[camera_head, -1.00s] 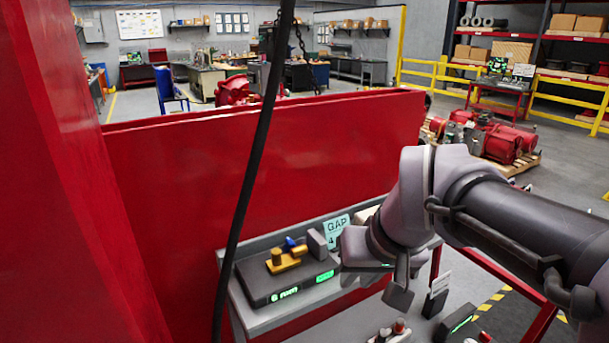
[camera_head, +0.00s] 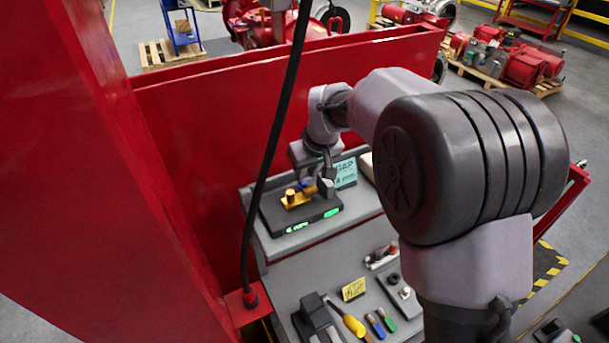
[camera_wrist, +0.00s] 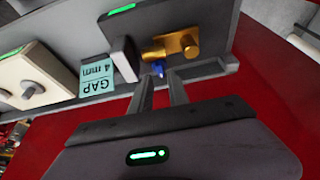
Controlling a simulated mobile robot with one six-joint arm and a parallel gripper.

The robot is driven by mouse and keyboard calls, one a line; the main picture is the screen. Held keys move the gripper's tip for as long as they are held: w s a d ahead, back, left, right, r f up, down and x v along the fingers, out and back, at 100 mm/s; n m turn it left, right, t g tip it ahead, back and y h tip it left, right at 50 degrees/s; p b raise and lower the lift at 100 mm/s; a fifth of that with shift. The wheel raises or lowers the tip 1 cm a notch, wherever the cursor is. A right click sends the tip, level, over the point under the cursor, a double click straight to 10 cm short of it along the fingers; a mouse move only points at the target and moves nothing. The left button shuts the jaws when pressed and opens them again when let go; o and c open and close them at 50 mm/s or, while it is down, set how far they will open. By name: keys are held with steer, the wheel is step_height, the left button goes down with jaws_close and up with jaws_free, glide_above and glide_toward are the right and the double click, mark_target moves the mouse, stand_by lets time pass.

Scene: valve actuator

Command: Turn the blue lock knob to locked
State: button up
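The blue lock knob (camera_wrist: 158,69) sits beside the yellow-gold handle (camera_wrist: 172,46) on the dark valve actuator box (camera_head: 272,219). In the head view the knob (camera_head: 304,184) is a small blue patch behind the handle, partly hidden by it. My gripper (camera_wrist: 160,76) points at the knob in the wrist view. Its two fingers are apart, with the knob just beyond and between their tips. I cannot tell whether either finger touches it. In the head view my gripper (camera_head: 325,178) is at the box's right end.
A grey block (camera_wrist: 125,57) stands on the box close to the fingers. A "GAP 4 mm" card (camera_head: 345,172) is beside it. A black cable (camera_head: 272,150) hangs in front of the red panel (camera_head: 225,125). Tools and a yellow note (camera_head: 353,290) lie on the lower bench.

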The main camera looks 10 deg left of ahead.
mark_target(304, 183)
steer(key=x, duration=0.4)
steer(key=shift+f, duration=0.15)
jaws_close()
